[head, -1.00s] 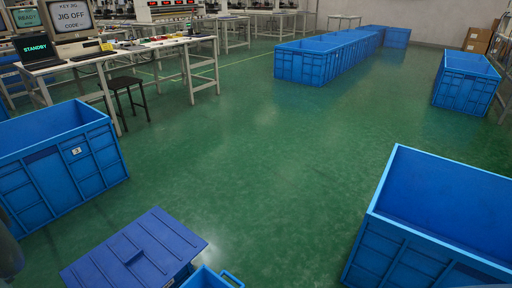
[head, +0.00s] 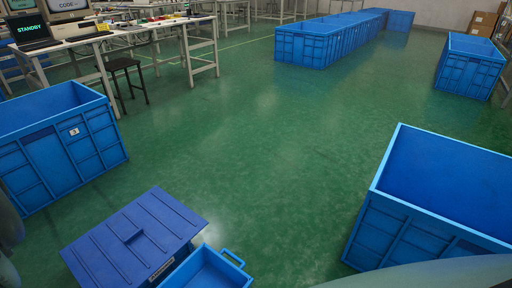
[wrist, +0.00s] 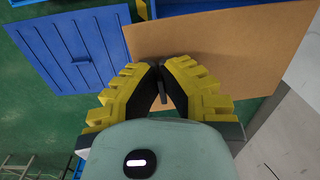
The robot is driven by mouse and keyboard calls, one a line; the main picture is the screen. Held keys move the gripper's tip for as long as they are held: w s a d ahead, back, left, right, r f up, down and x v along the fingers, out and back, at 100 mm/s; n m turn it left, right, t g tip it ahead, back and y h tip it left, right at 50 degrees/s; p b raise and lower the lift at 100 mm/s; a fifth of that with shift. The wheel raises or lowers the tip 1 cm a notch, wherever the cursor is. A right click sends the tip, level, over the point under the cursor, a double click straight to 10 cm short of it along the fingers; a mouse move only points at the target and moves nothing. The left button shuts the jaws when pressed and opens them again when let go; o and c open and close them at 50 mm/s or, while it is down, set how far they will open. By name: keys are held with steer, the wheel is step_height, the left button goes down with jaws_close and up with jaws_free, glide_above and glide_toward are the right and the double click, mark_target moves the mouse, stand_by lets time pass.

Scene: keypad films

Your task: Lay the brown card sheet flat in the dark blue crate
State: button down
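The brown card sheet (wrist: 215,45) shows in the wrist view as a wide flat panel beyond my fingers. My gripper (wrist: 161,72) has its yellow-ridged fingers brought together at the sheet's near edge, and they appear shut on it. The head view does not show the sheet or the fingers. A dark blue crate (head: 135,236) with a flat lid over it stands at the lower left in the head view. The lid has a small raised handle and shows left of the sheet in the wrist view (wrist: 68,48). The crate's inside is hidden.
A small open brighter blue crate (head: 212,270) stands against the lidded crate's right side. Large blue crates stand at left (head: 60,145) and right (head: 435,200). A workbench (head: 130,40) and stool (head: 124,75) are at back left. The green floor (head: 270,150) between is clear.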

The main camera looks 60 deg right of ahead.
steer(key=s+a+f+b, duration=0.2)
steer(key=s+f+b, duration=0.3)
steer(key=f+b, duration=0.4)
steer(key=s+a+f+b, duration=0.2)
steer(key=s+f+b, duration=0.3)
steer(key=f, duration=1.8)
steer(key=s+a+f+m+b, duration=0.1)
steer(key=s+a+f+b, duration=0.2)
steer(key=f+b, duration=1.2)
step_height(320, 180, down, 2)
steer(key=s, duration=0.2)
steer(key=shift+s, duration=0.35)
steer(key=shift+a, duration=0.1)
step_height(320, 180, down, 8)
steer(key=b, duration=0.8)
steer(key=shift+s+f, duration=0.1)
steer(key=shift+f, duration=0.05)
steer(key=shift+f+b, duration=0.4)
steer(key=shift+b, duration=0.15)
steer(key=c, duration=1.7)
jaws_free()
